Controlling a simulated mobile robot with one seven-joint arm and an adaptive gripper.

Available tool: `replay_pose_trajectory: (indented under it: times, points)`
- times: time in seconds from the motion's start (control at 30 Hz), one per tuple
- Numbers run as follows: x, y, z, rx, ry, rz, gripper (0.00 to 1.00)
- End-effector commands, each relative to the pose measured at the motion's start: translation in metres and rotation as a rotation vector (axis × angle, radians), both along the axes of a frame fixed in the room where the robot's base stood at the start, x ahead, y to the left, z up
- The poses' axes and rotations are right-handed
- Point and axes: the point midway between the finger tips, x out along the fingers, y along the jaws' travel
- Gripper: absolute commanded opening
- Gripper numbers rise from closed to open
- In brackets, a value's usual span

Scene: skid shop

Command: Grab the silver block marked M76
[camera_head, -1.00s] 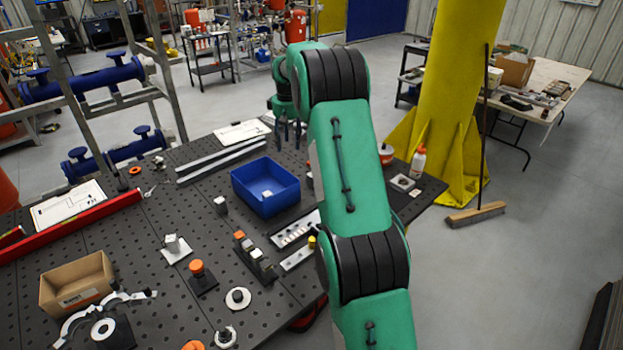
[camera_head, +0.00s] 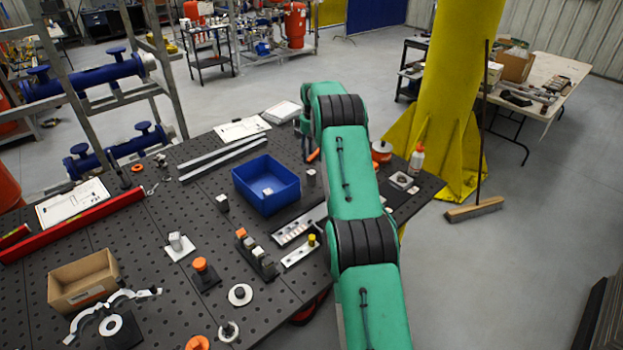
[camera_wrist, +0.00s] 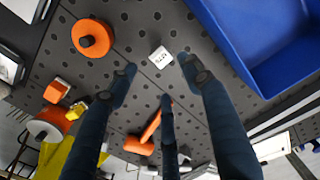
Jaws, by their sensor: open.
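A small block with a white marked top (camera_wrist: 160,56) stands on the black perforated table in the wrist view; the marking is too small and turned to read surely. It appears to be the small grey block (camera_head: 311,177) right of the blue bin in the head view. My gripper (camera_wrist: 158,84) is open and empty, its fingers spread just short of the block and not touching it. In the head view the gripper (camera_head: 306,145) is partly hidden by my green arm, beyond the block.
The blue bin (camera_head: 246,187) is close beside the block, with a small block inside. It also shows in the wrist view (camera_wrist: 228,40). An orange-handled hammer (camera_wrist: 150,128) lies near the fingers, and a round orange part (camera_wrist: 92,38) is left of the block. Other blocks stand leftward.

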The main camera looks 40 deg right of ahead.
Motion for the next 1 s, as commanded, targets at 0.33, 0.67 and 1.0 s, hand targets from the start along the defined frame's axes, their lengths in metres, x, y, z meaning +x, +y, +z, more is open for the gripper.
replay_pose_trajectory:
  times: [0.33,0.67,1.0]
  points:
    - [0.000,0.000,-0.009,0.000,0.000,0.000,0.50]
    - [-0.001,0.001,-0.055,0.001,0.002,0.000,0.50]
    - [0.000,0.000,-0.085,0.000,0.000,0.000,0.50]
